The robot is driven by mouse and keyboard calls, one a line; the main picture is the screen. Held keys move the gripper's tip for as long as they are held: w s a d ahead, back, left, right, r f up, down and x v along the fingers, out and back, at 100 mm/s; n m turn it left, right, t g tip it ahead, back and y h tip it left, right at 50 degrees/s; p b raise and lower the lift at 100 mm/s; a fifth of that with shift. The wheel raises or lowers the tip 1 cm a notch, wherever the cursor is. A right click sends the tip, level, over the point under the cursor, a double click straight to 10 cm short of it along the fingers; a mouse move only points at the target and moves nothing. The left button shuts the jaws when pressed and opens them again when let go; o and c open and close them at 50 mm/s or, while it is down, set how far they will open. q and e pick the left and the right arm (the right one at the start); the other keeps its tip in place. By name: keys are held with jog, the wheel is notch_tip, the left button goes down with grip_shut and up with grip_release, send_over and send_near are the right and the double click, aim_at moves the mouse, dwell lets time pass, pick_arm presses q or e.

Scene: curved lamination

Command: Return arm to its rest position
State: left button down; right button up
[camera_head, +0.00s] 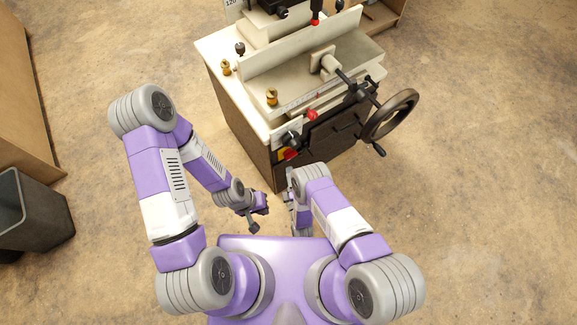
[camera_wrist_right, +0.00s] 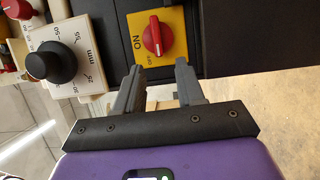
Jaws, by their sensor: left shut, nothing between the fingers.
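My left arm (camera_head: 170,190) bends up and around on the left, with its forearm folded back toward my body. My left gripper (camera_head: 259,218) hangs low over the bare floor in front of my base, left of the machine's lower corner. It is shut and empty. My right arm (camera_head: 338,215) reaches forward to the machine's near corner. My right gripper is mostly hidden behind that arm in the head view. In the right wrist view, my right gripper (camera_wrist_right: 158,72) is open and empty, its fingers pointing at a red rotary switch (camera_wrist_right: 155,37) on a yellow plate.
A woodworking machine (camera_head: 255,140) with a handwheel (camera_head: 389,117) stands ahead. A black dial (camera_wrist_right: 50,65) sits left of the switch. A grey bin (camera_head: 35,215) and a wooden cabinet (camera_head: 25,100) stand at the left. The floor at right is clear.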

jog(key=shift+v, duration=0.8)
jog(key=shift+w+r, duration=0.1)
jog(key=d+r+m+g+h+p, duration=0.3)
jog(key=d+r+m+g+p, duration=0.25)
jog(key=d+m+g, duration=0.55)
jog(key=s+r+m+g+y+p, duration=0.2)
jog(key=s+r+m+g+p, duration=0.2)
jog(key=s+r+m, duration=0.8)
jog(key=s+r+g, duration=0.2)
jog(key=shift+s+a+m+y, duration=0.35)
jog(key=shift+s+m+y, duration=0.05)
